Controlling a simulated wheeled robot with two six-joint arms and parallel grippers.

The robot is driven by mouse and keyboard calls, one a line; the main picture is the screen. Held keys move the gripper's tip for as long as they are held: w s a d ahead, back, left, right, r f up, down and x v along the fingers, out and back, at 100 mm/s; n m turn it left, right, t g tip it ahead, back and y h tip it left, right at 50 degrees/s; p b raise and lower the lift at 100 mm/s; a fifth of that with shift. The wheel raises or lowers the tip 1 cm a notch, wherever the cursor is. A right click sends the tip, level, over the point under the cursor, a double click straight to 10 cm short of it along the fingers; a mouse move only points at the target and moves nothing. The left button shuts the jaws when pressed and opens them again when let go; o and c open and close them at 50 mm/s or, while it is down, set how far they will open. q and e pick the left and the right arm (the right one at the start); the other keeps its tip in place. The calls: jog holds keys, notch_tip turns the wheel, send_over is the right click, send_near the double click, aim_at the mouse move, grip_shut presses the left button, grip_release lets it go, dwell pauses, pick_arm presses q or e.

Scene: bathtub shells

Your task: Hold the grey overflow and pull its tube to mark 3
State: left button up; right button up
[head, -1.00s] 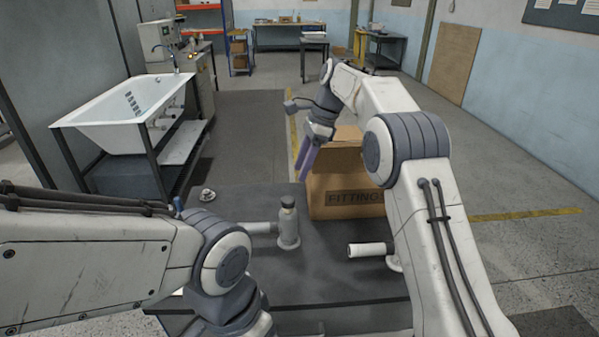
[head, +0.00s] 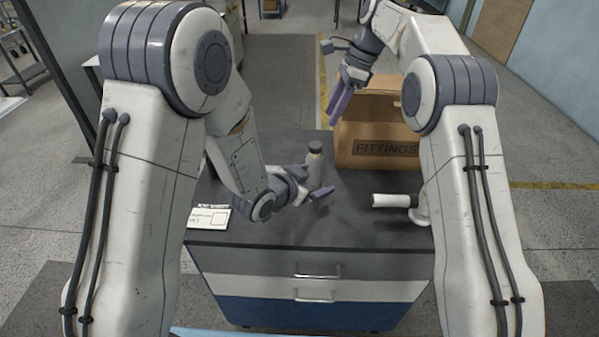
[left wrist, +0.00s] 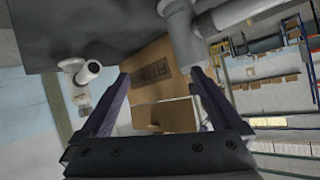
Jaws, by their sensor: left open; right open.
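The grey overflow (head: 316,168) stands upright with a dark cap on the dark cabinet top, partly hidden by my left gripper (head: 312,183). My left gripper is open, low beside the overflow on its near side. In the left wrist view the grey overflow (left wrist: 184,38) is at the top, beyond the right finger, with its grey tube (left wrist: 235,12) reaching to the upper right. I cannot make out marks on the tube. My right gripper (head: 346,97) is open and empty, raised to the left of the cardboard box.
The box marked FITTINGS (head: 380,150) stands behind. A white fitting (head: 392,201) with a side tube lies partly behind my right arm. A white card (head: 209,217) is at the cabinet's left front. The cabinet top (head: 350,225) is clear along the front.

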aim_at(321, 154)
pick_arm(q)
jog(key=w+t+h, duration=0.1)
jog(key=w+a+f+n+t, duration=0.1)
jog(key=w+a+t+h, duration=0.1)
jog(key=shift+w+a+f+n+h, duration=0.2)
jog(key=shift+f+n+h, duration=0.1)
jog(key=shift+f, duration=0.1)
jog(key=shift+w+a+f+n+t+h, duration=0.15)
jog(key=shift+a+n+t+h, duration=0.15)
jog(key=shift+a+n+t, duration=0.45)
jog(key=shift+m, duration=0.25)
jog(key=x, duration=1)
jog(key=shift+w+d, duration=0.15)
